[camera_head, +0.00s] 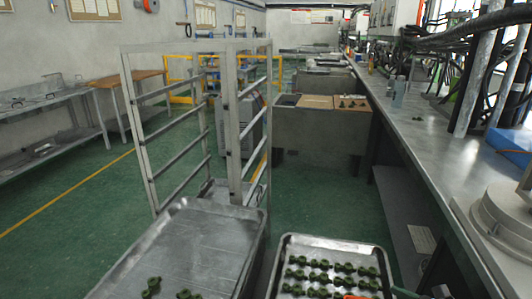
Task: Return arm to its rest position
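Neither of my grippers can be made out in the head view, and no arm of mine is clearly seen. A metal tray (205,240) at the bottom centre-left holds a few dark green wax pieces (152,287) at its near end, cut by the picture's bottom edge. A second metal tray (335,247) to its right holds several rows of similar green pieces (320,277). A small orange-red bit (354,297) shows at the bottom edge over this tray; I cannot tell what it is.
A grey metal rack (195,125) stands behind the left tray. A long workbench (420,130) runs along the right, with hoses above it and a white round-topped unit (505,220) near me. A metal side table (50,110) stands at left. Green floor (310,200) is clear beyond the trays.

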